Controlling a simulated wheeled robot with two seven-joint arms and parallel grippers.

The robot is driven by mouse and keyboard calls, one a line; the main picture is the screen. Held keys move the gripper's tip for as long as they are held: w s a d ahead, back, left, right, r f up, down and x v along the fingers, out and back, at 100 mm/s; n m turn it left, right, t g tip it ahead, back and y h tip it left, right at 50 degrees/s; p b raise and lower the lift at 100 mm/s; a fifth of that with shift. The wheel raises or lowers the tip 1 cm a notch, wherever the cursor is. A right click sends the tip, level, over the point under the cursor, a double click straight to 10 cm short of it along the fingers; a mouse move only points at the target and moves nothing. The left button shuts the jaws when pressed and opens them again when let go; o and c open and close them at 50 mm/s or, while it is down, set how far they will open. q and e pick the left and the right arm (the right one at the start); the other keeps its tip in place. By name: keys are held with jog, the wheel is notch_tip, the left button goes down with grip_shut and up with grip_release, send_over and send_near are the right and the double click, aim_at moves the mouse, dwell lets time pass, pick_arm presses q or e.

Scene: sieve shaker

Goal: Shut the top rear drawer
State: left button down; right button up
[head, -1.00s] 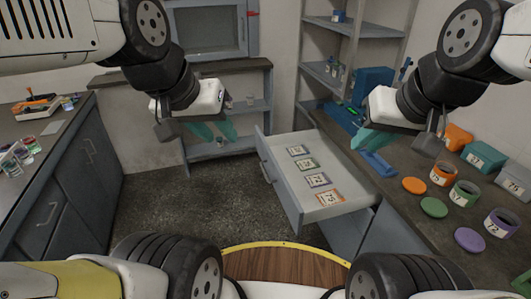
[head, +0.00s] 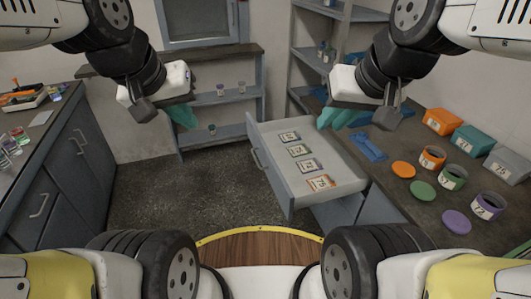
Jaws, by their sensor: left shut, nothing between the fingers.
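A grey drawer (head: 262,166) stands pulled out from under the right bench, its front panel facing left. Several labelled cards (head: 309,166) lie in a row inside it. My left gripper (head: 182,116) is shut and empty, up in the air to the left of the drawer and apart from it. My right gripper (head: 338,118) hangs above the far right part of the drawer, seemingly without contact. Its teal fingertips show, but their gap is unclear. The part of the cabinet below the drawer is partly hidden.
The right bench holds several labelled containers (head: 443,121), round lids (head: 423,191) and a blue item (head: 367,145). A left cabinet (head: 62,170) and a back shelf (head: 230,134) border the open floor (head: 180,195). The floor left of the drawer is clear.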

pick_arm(q)
jog(key=w+d+f+n+g, duration=0.1)
jog(key=w+d+f+n, duration=0.2)
jog(key=w+f+n, duration=0.35)
jog(key=w+d+f+n+g, duration=0.2)
jog(key=w+f+n, duration=0.2)
jog(key=w+f, duration=0.4)
jog(key=w+d+f+n, duration=0.3)
jog(key=d+f, duration=0.1)
jog(key=f, duration=0.6)
jog(key=w+d+f+n+g+h, duration=0.1)
jog(key=d+f+n, duration=0.3)
jog(key=f, duration=0.6)
jog(key=w+d+f+n+h, duration=0.1)
jog(key=w+d+f+n, duration=0.2)
jog(key=d+f, duration=0.3)
jog(key=shift+w+f+g, duration=0.4)
jog(key=shift+w+f, duration=0.4)
jog(key=shift+f, duration=1.2)
